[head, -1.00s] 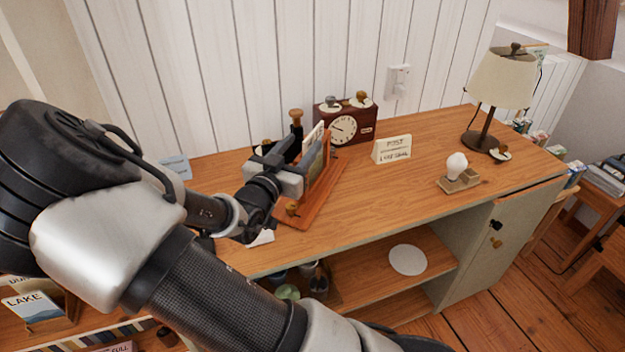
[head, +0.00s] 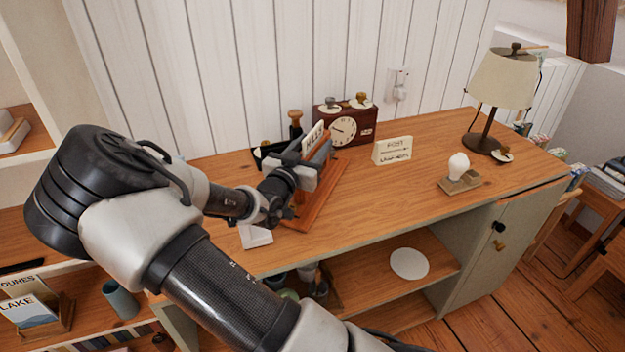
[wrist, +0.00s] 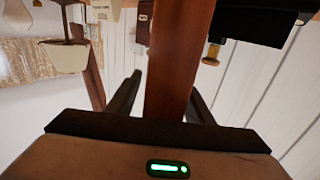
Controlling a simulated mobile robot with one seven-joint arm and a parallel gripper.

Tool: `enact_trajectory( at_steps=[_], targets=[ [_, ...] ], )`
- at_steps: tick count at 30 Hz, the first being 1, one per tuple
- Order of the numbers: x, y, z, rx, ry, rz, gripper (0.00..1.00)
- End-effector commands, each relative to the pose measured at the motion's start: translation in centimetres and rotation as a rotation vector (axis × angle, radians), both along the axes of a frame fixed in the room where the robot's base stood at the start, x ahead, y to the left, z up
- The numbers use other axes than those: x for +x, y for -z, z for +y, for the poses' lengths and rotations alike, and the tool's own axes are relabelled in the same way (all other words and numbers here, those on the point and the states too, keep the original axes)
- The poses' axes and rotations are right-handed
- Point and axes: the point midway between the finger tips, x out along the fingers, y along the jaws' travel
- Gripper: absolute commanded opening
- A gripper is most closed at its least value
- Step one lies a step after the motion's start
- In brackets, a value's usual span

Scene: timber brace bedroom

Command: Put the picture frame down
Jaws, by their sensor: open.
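The picture frame (head: 325,152) stands on the desk beside the clock, largely hidden behind my gripper in the head view. Its reddish-brown wood (wrist: 178,60) fills the middle of the wrist view, between my fingers. My gripper (head: 308,165) is open, with one finger on each side of the wood; I cannot tell whether either finger touches it. A white lettered card (head: 313,138) shows just behind the gripper.
A dark red clock (head: 345,127) and a wood-handled stamp (head: 296,122) stand close behind. A POST sign (head: 393,150), a bulb on a block (head: 459,172) and a lamp (head: 500,85) stand to the right. The desk's front middle (head: 385,205) is clear.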

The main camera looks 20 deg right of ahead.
Motion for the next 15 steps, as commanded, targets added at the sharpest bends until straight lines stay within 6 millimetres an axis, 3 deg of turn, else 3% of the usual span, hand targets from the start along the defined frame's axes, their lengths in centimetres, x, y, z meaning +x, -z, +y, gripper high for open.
enact_trajectory(
  at_steps=[4,12,15],
  targets=[
    [-0.01,-0.02,0.03,0.0,0.0,0.0,0.45],
    [-0.04,-0.01,0.04,0.0,0.0,0.0,0.0],
    [-0.04,-0.01,0.04,0.0,0.0,0.0,0.0]
  ],
)
